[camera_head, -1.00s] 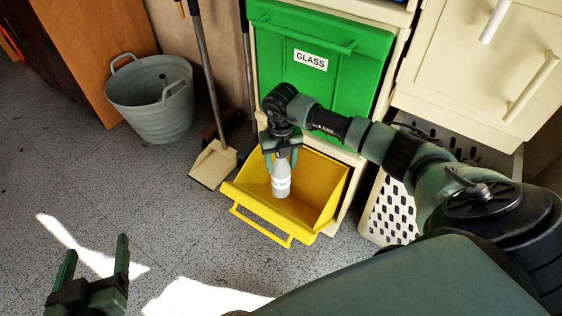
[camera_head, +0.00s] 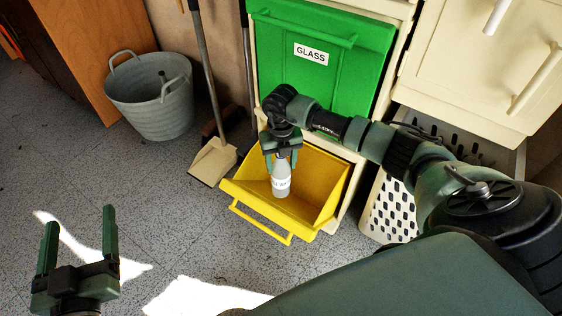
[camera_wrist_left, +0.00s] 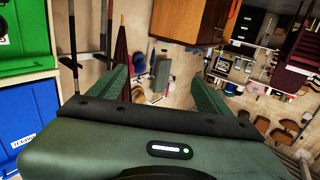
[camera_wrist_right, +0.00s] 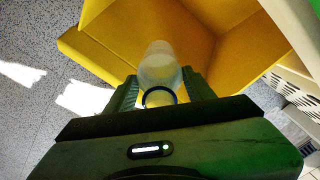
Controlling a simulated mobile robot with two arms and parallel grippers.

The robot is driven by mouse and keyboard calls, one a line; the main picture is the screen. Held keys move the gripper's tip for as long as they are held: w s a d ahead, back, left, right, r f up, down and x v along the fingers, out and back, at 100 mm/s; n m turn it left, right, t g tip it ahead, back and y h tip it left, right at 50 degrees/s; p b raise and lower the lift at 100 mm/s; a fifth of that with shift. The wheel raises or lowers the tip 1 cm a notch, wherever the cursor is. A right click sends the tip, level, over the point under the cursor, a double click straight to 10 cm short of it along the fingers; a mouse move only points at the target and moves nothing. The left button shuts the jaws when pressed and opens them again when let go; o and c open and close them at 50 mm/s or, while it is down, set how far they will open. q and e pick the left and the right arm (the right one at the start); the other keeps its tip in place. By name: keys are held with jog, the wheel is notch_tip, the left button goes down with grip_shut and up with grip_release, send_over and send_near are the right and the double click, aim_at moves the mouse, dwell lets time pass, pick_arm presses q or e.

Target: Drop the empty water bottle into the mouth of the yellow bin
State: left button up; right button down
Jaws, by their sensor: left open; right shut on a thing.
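The yellow bin (camera_head: 322,183) is tilted open at the bottom of the cabinet, its mouth facing up and its handle at the front. My right gripper (camera_head: 281,160) is shut on the water bottle (camera_head: 281,182), a clear bottle with a pale label, and holds it upright over the bin's mouth. In the right wrist view the bottle (camera_wrist_right: 159,68) sits between the fingers with the yellow bin (camera_wrist_right: 215,35) behind it. I cannot tell whether its base touches the bin. My left gripper (camera_head: 80,240) is open and empty over the floor at the lower left.
A green GLASS door (camera_head: 325,85) is shut directly above the yellow bin. A dustpan (camera_head: 213,162) and a grey metal bucket (camera_head: 155,105) stand left of it. A white perforated basket (camera_head: 392,210) stands to the right. The floor at the front left is clear.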

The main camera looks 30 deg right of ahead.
jog(key=shift+c, duration=2.3)
grip_release()
jog(key=shift+r, duration=0.3)
pick_arm(q)
jog(key=s+a+f+g+y+p, duration=0.1)
jog(key=s+f+g, duration=0.1)
jog(key=f, duration=0.3)
jog(key=s+a+f+g+p, duration=0.1)
jog(key=s+f+g, duration=0.1)
jog(key=f+g, duration=0.2)
jog(key=shift+s+a+f+y, duration=0.15)
jog(key=shift+a+f+y, duration=0.2)
jog(key=shift+f, duration=0.2)
pick_arm(e)
notch_tip(320, 180, up, 7)
jog(key=shift+r, duration=0.15)
pick_arm(q)
jog(key=shift+d, duration=0.1)
